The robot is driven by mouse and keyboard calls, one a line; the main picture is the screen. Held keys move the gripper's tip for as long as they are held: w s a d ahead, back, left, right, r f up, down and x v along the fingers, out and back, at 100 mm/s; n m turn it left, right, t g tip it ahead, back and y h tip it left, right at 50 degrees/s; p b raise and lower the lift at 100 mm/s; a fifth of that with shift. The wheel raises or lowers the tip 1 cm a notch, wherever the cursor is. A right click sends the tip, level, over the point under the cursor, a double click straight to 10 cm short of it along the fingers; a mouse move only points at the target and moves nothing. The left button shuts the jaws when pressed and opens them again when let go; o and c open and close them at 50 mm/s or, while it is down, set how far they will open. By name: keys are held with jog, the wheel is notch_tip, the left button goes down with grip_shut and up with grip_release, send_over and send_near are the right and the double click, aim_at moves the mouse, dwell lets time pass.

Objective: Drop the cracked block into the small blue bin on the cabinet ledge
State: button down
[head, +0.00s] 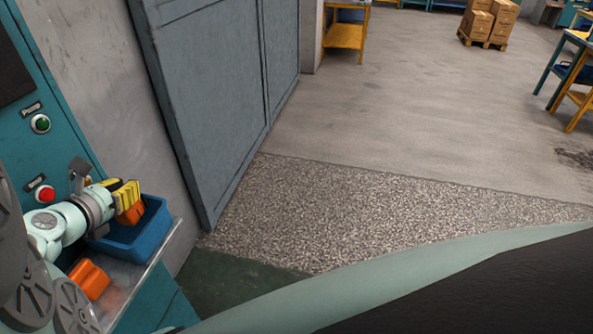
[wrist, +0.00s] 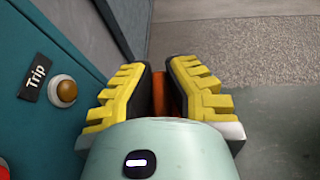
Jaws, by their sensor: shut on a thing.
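My gripper (head: 127,194) is shut on an orange block (head: 131,214), which hangs below the yellow fingers over the small blue bin (head: 138,243). In the wrist view the gripper (wrist: 168,72) shows its two yellow-padded fingers with a strip of the orange block (wrist: 174,97) between them. No crack can be made out on the held block. The bin stands on the cabinet ledge (head: 126,281); its inside is partly hidden by my gripper and the block. The bin is not visible in the wrist view.
A second orange block (head: 88,279) lies on the ledge in front of the bin. The teal cabinet (head: 62,130) carries a green button (head: 40,124) and a red button (head: 45,194). An amber button (wrist: 63,91) labelled Trip shows beside my gripper. A grey door (head: 215,80) stands behind.

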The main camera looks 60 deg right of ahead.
jog(key=c, duration=1.1)
grip_release()
jog(key=shift+w, duration=0.1)
jog(key=shift+o, duration=0.2)
jog(key=shift+a, duration=0.1)
jog(key=v, duration=1.2)
jog(key=shift+f, duration=0.15)
